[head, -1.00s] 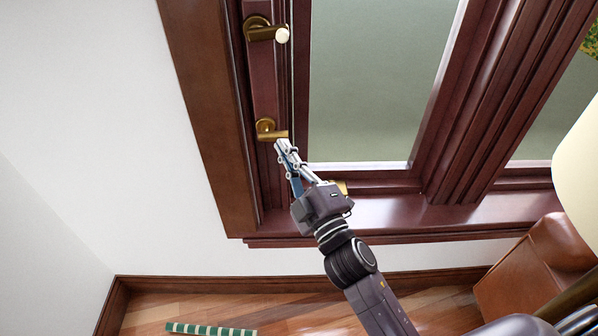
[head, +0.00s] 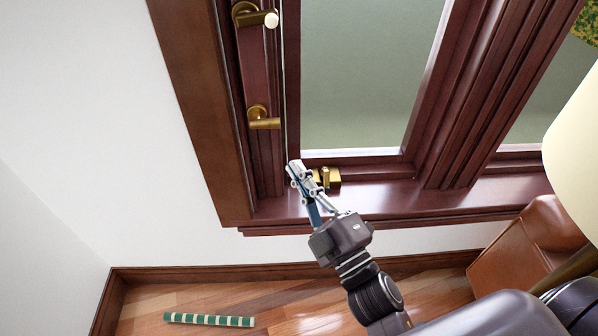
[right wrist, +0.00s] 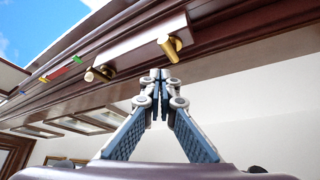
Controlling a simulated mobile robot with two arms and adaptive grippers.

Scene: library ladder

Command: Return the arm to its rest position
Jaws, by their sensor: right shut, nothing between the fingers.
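My right gripper (head: 296,172) is shut and empty in front of the lower part of the dark red window frame. Its fingertips are apart from the lower brass handle (head: 264,119), which sits above and to the left of them. The upper brass handle (head: 257,16) is higher on the same frame. In the right wrist view the closed fingers (right wrist: 160,75) point up toward the frame, with nothing between them. Two brass handles (right wrist: 170,47) also show there, beyond the fingertips. My left gripper is not in view.
A brass fitting (head: 328,179) stands on the window sill (head: 400,200), just behind the fingers. A brown leather piece (head: 530,250) and a cream lampshade (head: 575,160) are at the right. A green striped object (head: 210,319) lies on the wood floor. The white wall (head: 90,130) at left is clear.

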